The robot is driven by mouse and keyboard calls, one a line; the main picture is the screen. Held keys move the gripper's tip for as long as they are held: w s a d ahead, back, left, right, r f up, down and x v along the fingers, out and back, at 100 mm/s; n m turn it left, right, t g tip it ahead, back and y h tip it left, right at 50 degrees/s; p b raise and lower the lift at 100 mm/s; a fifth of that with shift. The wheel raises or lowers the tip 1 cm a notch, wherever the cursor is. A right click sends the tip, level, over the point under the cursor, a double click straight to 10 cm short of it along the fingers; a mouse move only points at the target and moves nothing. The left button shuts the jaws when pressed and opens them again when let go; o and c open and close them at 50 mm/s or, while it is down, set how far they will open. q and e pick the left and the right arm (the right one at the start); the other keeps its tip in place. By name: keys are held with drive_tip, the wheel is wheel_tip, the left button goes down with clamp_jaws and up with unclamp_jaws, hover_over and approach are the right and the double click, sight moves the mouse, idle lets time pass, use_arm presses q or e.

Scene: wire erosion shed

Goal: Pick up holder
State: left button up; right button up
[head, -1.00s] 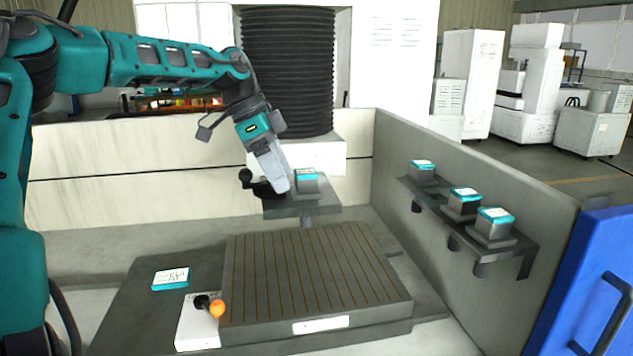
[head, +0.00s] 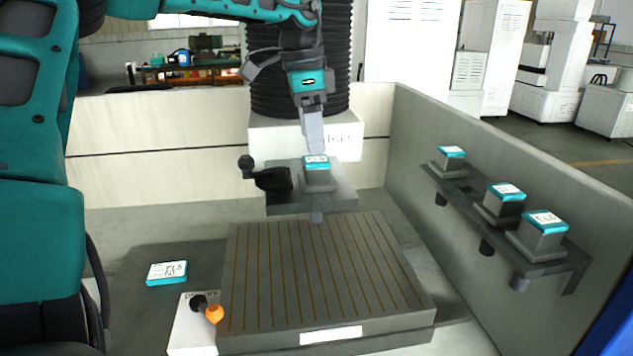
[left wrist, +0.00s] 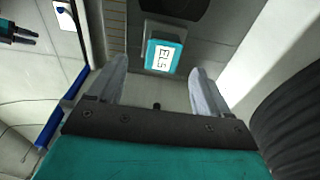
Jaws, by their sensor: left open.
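The holder (head: 317,178) is a grey block with a teal top and white label. It stands upright on a small grey stand (head: 345,197) behind the slotted plate. My left gripper (head: 315,146) points down just above and behind the holder in the head view, with its fingers partly overlapping in sight. In the left wrist view the open fingers (left wrist: 159,72) are apart and empty, and the holder's labelled top (left wrist: 162,57) shows ahead between their tips. A teal part with dark prongs (left wrist: 18,33) at that view's left edge may be my right gripper; its jaw state is unclear.
A black knobbed fixture (head: 272,179) sits left of the holder on the stand. Three similar holders stand on the right wall shelf (head: 470,207). The slotted plate (head: 320,270) is bare. A black bellows column (head: 262,75) rises close behind the gripper.

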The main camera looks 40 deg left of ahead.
sight(316, 159)
use_arm(q)
drive_tip(key=f, duration=0.4)
drive_tip(key=w+f, duration=0.1)
drive_tip(key=f, duration=0.1)
drive_tip(key=shift+d+f+p, duration=0.1)
drive_tip(key=shift+f+p, duration=0.1)
drive_tip(key=shift+p, duration=0.2)
drive_tip(key=shift+r, duration=0.1)
drive_tip(key=c, duration=1.4)
